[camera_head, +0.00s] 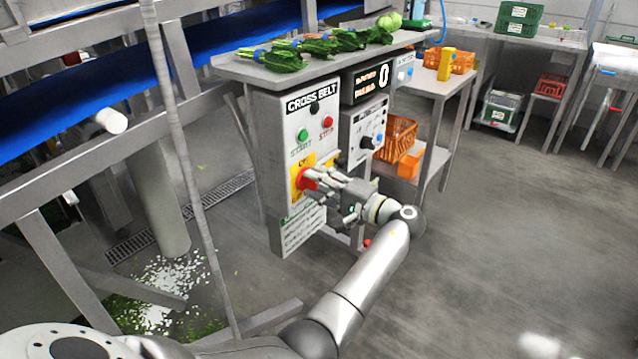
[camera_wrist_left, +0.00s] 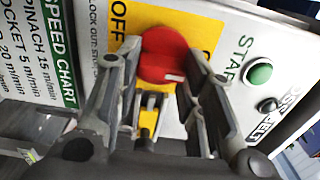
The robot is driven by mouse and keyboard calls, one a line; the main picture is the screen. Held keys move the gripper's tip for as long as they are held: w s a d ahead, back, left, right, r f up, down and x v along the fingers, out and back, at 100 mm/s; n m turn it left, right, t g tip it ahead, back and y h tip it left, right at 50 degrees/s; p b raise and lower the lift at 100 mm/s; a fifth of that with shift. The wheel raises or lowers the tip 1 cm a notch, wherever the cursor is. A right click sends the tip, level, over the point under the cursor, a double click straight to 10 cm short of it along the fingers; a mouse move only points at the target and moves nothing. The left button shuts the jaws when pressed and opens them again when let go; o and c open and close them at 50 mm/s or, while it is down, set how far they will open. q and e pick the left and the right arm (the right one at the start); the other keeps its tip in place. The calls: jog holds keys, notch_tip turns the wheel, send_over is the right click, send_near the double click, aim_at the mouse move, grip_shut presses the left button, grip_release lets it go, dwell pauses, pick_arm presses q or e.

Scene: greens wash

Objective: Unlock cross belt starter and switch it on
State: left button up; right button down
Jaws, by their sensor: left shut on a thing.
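The cross belt starter (camera_head: 283,123) is a grey box labelled CROSS BELT, with a green start button (camera_head: 303,135) and a red stop button (camera_head: 327,122). Below them a red rotary knob (camera_head: 305,179) sits on a yellow plate; it also shows in the left wrist view (camera_wrist_left: 162,55), with a white mark on its right side. The word OFF is printed on the plate. My left gripper (camera_head: 317,182) is shut on the red knob, one finger on each side. Something yellow (camera_wrist_left: 149,118) shows between the fingers; I cannot tell whether it is a lock. My right gripper is not in view.
A shelf (camera_head: 262,74) with leafy greens juts out above the box. A second control box (camera_head: 364,132) with a black knob stands right beside it. An orange crate (camera_head: 397,138) and metal table are behind. A blue conveyor (camera_head: 60,100) runs at left; floor at right is clear.

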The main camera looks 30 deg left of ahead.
pick_arm(q)
jog(key=o, duration=1)
jog(key=d, duration=1.2)
jog(key=shift+s, duration=0.45)
